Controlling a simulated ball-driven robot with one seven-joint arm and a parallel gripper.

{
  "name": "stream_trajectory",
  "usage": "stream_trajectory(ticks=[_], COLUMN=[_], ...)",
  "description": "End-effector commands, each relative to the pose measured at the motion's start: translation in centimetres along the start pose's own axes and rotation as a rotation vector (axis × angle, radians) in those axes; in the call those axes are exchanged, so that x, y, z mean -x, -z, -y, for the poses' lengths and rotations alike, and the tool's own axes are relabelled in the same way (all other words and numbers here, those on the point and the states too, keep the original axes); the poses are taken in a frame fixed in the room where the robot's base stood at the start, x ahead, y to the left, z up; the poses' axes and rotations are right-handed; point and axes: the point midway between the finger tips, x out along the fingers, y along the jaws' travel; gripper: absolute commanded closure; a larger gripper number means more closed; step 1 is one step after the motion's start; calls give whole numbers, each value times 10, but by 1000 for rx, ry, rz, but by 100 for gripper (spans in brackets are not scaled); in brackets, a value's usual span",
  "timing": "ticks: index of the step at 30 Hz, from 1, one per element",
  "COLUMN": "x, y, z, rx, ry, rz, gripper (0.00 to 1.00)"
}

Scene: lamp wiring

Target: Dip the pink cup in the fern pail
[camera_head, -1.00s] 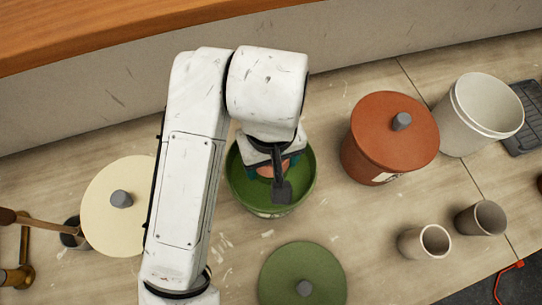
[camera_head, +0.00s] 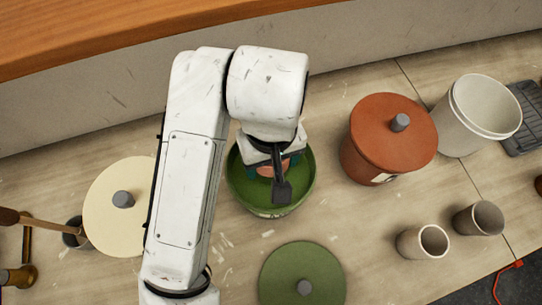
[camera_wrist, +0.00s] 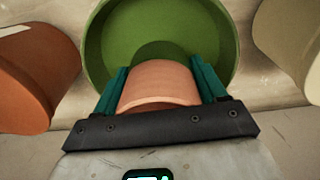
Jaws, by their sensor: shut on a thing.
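The fern pail (camera_head: 244,199) is green inside and stands open below my arm in the head view. It also shows in the wrist view (camera_wrist: 106,45), beyond my fingers. My gripper (camera_wrist: 160,84) is shut on the pink cup (camera_wrist: 158,83), with one teal finger on each side of it. In the head view the cup (camera_head: 268,171) is mostly hidden by my wrist and lies over the pail's opening. I cannot tell how deep the cup sits in the pail.
A green lid (camera_head: 302,268) lies in front of the pail. A lidded rust-red pail (camera_head: 388,140) and white buckets (camera_head: 478,122) stand right. Two small cups (camera_head: 423,242) (camera_head: 479,218) stand front right. A cream lid (camera_head: 117,220) is at left. A wall runs behind.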

Motion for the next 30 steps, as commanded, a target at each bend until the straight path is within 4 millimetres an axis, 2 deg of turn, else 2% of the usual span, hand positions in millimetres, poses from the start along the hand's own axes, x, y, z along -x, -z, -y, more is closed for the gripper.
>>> stream_trajectory(ticks=[3, 14, 30], x=[15, 44, 44], y=[0, 0, 0], z=[0, 0, 0], rx=[0, 1, 0], ry=[0, 0, 0], rz=[0, 0, 0], gripper=[64, 64, 64])
